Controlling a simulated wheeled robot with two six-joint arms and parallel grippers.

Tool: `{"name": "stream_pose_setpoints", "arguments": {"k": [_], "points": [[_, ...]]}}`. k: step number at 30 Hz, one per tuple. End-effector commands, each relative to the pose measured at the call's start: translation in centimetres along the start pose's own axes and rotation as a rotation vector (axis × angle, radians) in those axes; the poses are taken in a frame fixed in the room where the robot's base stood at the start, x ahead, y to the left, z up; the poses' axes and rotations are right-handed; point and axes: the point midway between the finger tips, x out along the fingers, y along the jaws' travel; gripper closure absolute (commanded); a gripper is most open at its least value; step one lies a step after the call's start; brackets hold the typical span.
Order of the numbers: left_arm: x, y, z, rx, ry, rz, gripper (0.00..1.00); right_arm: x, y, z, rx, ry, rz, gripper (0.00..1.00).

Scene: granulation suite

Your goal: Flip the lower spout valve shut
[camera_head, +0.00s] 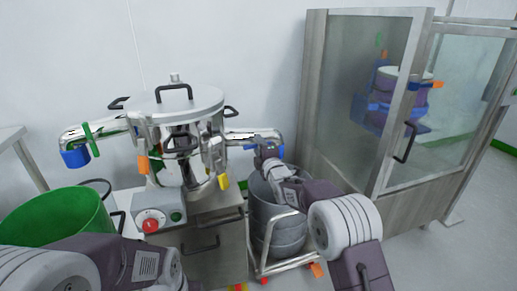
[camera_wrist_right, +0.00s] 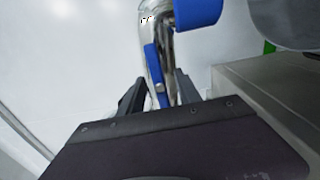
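A steel mixing vessel (camera_head: 172,105) stands at centre left in the head view, with a spout on each side. The right spout (camera_head: 240,136) ends in a blue collar (camera_head: 281,152), which also shows in the right wrist view (camera_wrist_right: 198,12). A blue valve lever (camera_wrist_right: 154,70) runs along this spout. My right gripper (camera_head: 262,146) is at that spout; in the right wrist view its fingers (camera_wrist_right: 160,92) are apart, either side of the lever's end. Contact cannot be told. The left spout (camera_head: 98,133) has an upright green lever (camera_head: 87,138). My left gripper is out of view; only its arm shows.
A grey bin (camera_head: 275,228) on a wheeled trolley stands below the right spout. A green tub (camera_head: 60,217) is at lower left. A control box with a red knob (camera_head: 150,226) sits before the vessel. A glass-doored cabinet (camera_head: 340,110) stands at right.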

Motion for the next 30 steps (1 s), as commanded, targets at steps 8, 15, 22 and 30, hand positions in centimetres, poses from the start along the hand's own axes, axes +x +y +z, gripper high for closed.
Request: {"name": "stream_pose_setpoints", "arguments": {"k": [8,15,22,30], "points": [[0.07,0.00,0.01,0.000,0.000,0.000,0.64,0.45,-0.01,0.00,0.000,0.000,-0.001,0.60],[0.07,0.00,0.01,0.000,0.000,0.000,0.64,0.43,0.00,0.01,0.000,0.000,-0.001,1.00],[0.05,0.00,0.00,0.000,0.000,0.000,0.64,0.42,-0.02,0.01,0.011,0.000,-0.001,1.00],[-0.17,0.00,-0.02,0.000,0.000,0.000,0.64,0.42,0.02,0.01,0.124,0.000,-0.001,1.00]]}}
